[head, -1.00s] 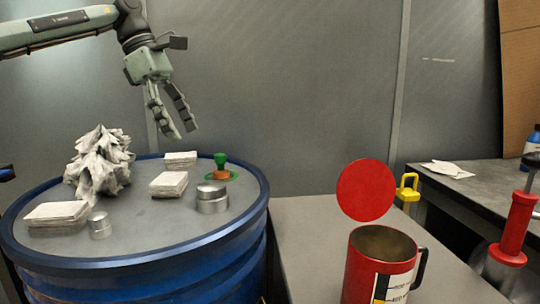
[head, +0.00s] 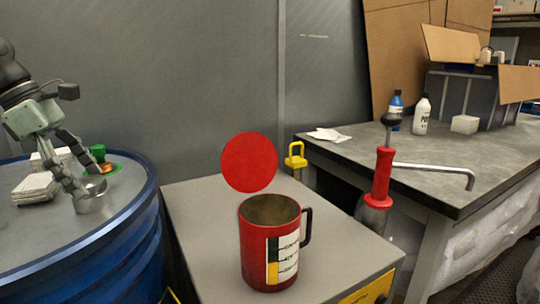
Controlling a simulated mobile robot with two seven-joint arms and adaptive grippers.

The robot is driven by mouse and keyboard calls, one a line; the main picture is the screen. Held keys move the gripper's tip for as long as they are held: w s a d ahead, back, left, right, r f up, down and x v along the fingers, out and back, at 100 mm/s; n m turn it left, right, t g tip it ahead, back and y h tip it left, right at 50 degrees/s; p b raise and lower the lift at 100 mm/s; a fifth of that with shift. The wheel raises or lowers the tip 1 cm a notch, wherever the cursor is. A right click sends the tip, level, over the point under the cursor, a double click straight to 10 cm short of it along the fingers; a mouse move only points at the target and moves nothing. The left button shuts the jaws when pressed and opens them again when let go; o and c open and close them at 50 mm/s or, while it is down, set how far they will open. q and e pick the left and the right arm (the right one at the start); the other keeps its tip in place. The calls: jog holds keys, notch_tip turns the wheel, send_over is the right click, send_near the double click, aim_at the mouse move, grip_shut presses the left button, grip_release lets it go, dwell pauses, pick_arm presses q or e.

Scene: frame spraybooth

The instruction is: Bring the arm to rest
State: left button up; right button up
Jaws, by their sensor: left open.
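My left gripper (head: 92,196) is at the left side, over the blue drum top (head: 135,180). Its two fingers are apart and point down. In the picture the fingertips overlap a small round metal tin (head: 95,206) on the drum; I cannot tell whether they touch it. Nothing is clearly held between them. Part of the left arm is cut off by the left edge. My right gripper is not in view.
A red mug-like can (head: 255,250) with a raised round red lid (head: 249,162) stands on a grey cabinet (head: 190,215). White stacks (head: 36,187) and a green-topped item (head: 98,152) lie by the gripper. A red-handled tool (head: 382,178) stands before the right bench (head: 440,170).

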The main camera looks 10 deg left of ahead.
pick_arm(q)
jog(key=n+t, duration=0.1)
jog(key=n, duration=0.1)
jog(key=shift+s+r+n+y, duration=0.1)
jog(key=shift+r+n+y, duration=0.05)
jog(key=shift+n+y, duration=0.25)
jog(key=shift+n, duration=0.6)
